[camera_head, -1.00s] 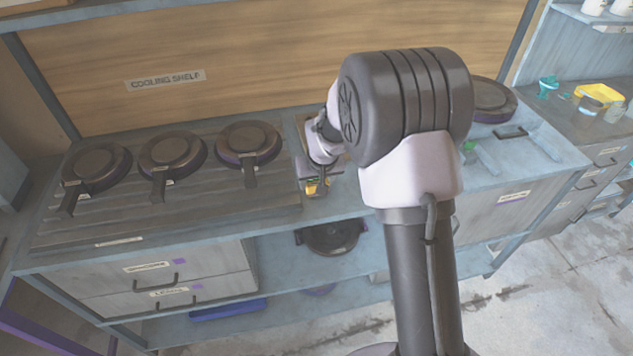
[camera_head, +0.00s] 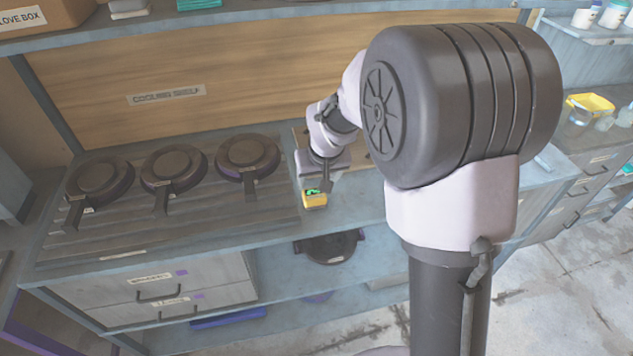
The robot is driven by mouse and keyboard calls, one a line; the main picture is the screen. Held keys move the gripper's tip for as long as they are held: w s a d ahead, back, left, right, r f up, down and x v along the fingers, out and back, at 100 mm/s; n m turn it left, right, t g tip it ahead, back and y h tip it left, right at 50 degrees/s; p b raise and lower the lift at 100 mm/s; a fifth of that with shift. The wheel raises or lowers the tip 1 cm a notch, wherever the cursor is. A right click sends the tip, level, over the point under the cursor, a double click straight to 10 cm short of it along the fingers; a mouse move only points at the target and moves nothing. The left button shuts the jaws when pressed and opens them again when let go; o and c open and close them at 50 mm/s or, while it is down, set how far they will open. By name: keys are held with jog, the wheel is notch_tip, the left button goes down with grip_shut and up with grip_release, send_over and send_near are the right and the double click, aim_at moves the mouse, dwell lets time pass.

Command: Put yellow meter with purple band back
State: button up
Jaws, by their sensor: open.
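The yellow meter (camera_head: 314,201) is a small box with a green-lit dark top. It sits on the blue-grey bench (camera_head: 355,211), right of the row of dark pans. Its purple band cannot be made out at this size. My gripper (camera_head: 324,184) is open directly above and behind the meter, pointing down with its jaws close to the meter's top. Whether a finger touches the meter cannot be told. The bench behind and right of the gripper is partly hidden by my arm.
Several dark round pans (camera_head: 247,153) with handles stand on a slatted rack at left. A wooden back panel (camera_head: 250,108) marked "COOLING SHELF" rises behind. Another dark pan (camera_head: 328,247) lies on the shelf below. A yellow tray (camera_head: 592,103) and jars stand at far right.

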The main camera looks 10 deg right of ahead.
jog(key=s+r+m, duration=0.2)
jog(key=s+r, duration=0.8)
jog(key=r, duration=0.1)
jog(key=s+a+r+m+y, duration=0.1)
jog(key=s+a, duration=0.1)
jog(key=s, duration=0.7)
jog(key=s+a+r+m+t+y, duration=0.1)
jog(key=s+a+r, duration=0.1)
jog(key=s, duration=0.8)
jog(key=shift+b, duration=0.4)
